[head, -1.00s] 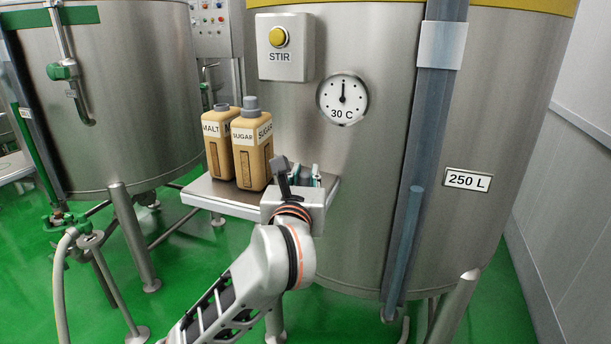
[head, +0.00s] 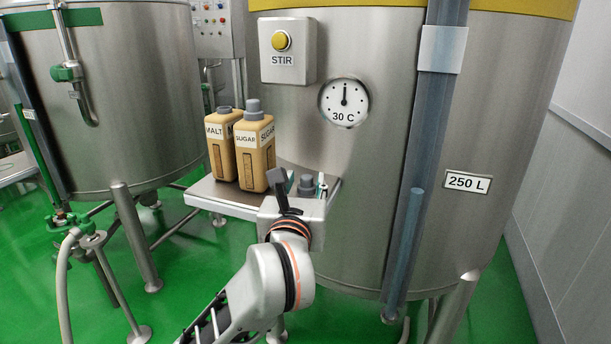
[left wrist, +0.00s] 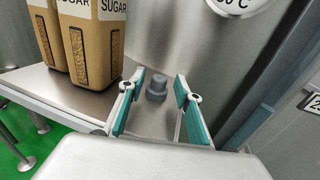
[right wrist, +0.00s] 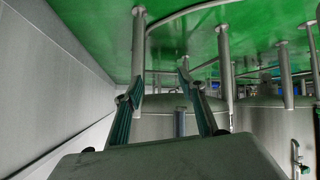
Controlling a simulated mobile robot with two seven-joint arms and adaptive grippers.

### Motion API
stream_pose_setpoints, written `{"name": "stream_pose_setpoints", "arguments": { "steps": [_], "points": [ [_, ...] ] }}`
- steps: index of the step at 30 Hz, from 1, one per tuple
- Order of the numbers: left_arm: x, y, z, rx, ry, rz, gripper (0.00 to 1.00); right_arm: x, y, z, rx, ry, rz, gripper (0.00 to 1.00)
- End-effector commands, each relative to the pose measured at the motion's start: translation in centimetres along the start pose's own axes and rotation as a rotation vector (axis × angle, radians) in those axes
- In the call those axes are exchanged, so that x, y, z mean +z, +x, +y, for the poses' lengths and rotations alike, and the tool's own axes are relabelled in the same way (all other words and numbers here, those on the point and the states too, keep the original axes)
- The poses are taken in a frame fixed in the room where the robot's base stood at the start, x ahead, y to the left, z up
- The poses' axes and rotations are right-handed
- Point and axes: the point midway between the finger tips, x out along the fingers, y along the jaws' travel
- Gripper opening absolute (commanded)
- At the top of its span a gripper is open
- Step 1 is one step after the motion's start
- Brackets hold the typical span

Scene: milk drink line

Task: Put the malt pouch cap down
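The malt pouch cap (head: 306,186) is a small grey stepped cap. It stands upright on the right part of the steel shelf (head: 215,192). In the left wrist view the cap (left wrist: 156,88) shows between and beyond my left gripper's teal fingers, with a gap on both sides. My left gripper (left wrist: 160,78) is open. The tan malt pouch (head: 222,150) stands at the shelf's left with a short grey spout on top. My right gripper (right wrist: 161,75) is open and empty, seen only in the right wrist view.
The sugar pouch (head: 255,155), with a taller grey top, stands between the malt pouch and the cap. The large steel tank (head: 400,130) rises right behind the shelf. A blue-grey vertical pipe (head: 410,200) stands to the right.

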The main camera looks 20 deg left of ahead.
Motion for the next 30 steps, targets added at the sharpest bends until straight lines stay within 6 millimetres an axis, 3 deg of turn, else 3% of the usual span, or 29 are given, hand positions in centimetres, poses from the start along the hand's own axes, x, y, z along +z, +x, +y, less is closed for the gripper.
{"name": "stream_pose_setpoints", "arguments": {
  "steps": [3, 9, 15, 20, 23, 26, 30],
  "points": [
    [0.3, -2.8, -0.1, -0.005, -0.004, -0.001, 0.34, -0.4, -0.1, 0.2, 0.006, 0.005, 0.002, 0.4],
    [0.2, -6.4, -0.1, -0.003, -0.004, 0.0, 0.34, 0.3, -0.3, 0.1, 0.005, 0.006, -0.013, 0.4],
    [0.1, -8.3, -0.1, -0.002, -0.001, -0.001, 0.34, 0.1, -0.4, 0.2, 0.005, 0.007, -0.009, 0.4],
    [0.1, -8.7, 0.1, 0.004, 0.003, -0.003, 0.34, 0.1, -0.4, 0.3, 0.005, 0.005, -0.008, 0.4],
    [0.1, -8.4, 1.4, 0.053, 0.044, -0.035, 0.34, 0.1, -0.4, 0.3, 0.004, 0.004, -0.008, 0.4],
    [0.5, -8.3, 4.5, 0.17, 0.166, -0.119, 0.34, 0.1, -0.4, 0.3, 0.004, 0.003, -0.009, 0.4],
    [1.4, -9.6, 8.6, 0.381, 0.51, -0.284, 0.34, 0.2, -0.4, 0.3, 0.003, 0.003, -0.009, 0.4]
  ]
}}
